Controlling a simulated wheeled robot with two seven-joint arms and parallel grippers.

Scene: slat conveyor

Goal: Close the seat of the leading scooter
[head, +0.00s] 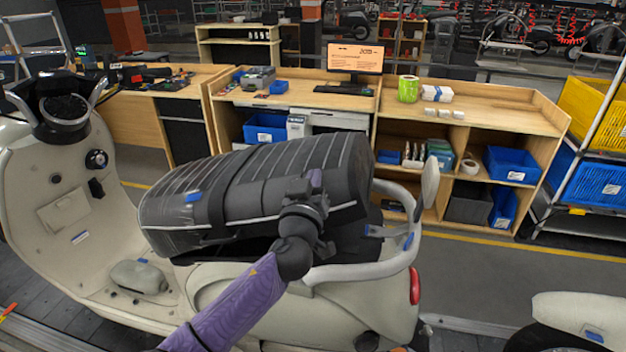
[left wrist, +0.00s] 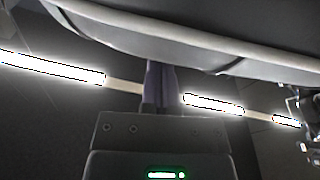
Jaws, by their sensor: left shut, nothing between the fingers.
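The cream leading scooter (head: 245,312) stands side-on across the left and middle of the head view, its handlebar at the left. Its dark seat (head: 245,185), with pale stripes, shows above the body, with a dark gap along its lower edge; how far it is raised is hard to tell. My left gripper (head: 315,180) is in front of the seat's rear part, fingers pointing up. In the left wrist view its purple fingers (left wrist: 158,82) are together and empty, near the pale-edged seat (left wrist: 200,42) above. Contact cannot be told. My right gripper is out of view.
A grey grab rail (head: 370,268) curves around the seat's rear. Another cream scooter (head: 580,315) is at the bottom right. Wooden workbenches (head: 490,117) with a monitor (head: 356,58) and blue bins stand behind, past open floor. A rack of crates (head: 598,178) is at the right.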

